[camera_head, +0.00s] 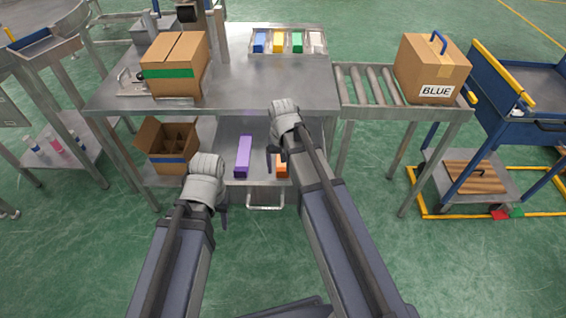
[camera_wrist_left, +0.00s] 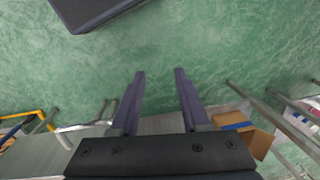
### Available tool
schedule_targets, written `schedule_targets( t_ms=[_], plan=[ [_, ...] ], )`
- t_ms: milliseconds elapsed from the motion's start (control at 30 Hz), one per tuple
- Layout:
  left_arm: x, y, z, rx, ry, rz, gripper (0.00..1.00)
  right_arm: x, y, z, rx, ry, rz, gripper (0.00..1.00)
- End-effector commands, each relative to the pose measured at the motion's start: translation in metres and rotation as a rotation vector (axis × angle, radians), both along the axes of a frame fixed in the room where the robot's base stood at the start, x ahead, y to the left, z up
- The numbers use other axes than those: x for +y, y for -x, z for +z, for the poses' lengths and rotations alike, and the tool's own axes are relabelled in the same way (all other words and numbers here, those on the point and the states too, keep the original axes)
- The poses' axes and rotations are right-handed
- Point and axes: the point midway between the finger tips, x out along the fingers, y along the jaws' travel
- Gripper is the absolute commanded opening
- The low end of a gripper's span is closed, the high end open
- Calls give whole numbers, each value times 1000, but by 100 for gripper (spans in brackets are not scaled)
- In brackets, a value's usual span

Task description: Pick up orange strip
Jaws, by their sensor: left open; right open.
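The orange strip (camera_head: 281,170) lies in the pulled-out drawer (camera_head: 228,170) under the table, to the right of a purple strip (camera_head: 243,156). My right gripper (camera_head: 274,160) is open at the orange strip, and my right arm hides part of the strip. I cannot tell whether the fingers touch it. My left gripper (camera_head: 222,199) is in front of the drawer, left of its handle.
The drawer handle (camera_head: 265,205) sticks out in front. An open carton (camera_head: 166,144) stands on the shelf at left. A closed carton (camera_head: 176,64) and a tray of coloured pieces (camera_head: 288,53) are on the table. A roller conveyor (camera_head: 371,87) is at right.

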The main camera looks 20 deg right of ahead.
Motion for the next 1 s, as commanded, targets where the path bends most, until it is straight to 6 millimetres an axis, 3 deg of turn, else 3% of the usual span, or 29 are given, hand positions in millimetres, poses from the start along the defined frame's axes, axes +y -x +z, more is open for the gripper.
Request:
schedule_targets(
  t_ms=[33,100,400,1000],
  plan=[
    [0,0,-14,0,0,0,46,0,0,-14,0,0,0,85],
    [0,0,-20,0,0,0,46,0,0,-20,0,0,0,85],
    [0,0,-19,0,0,0,46,0,0,-20,0,0,0,85],
    [0,0,-20,0,0,0,46,0,0,-19,0,0,0,19]
  ],
)
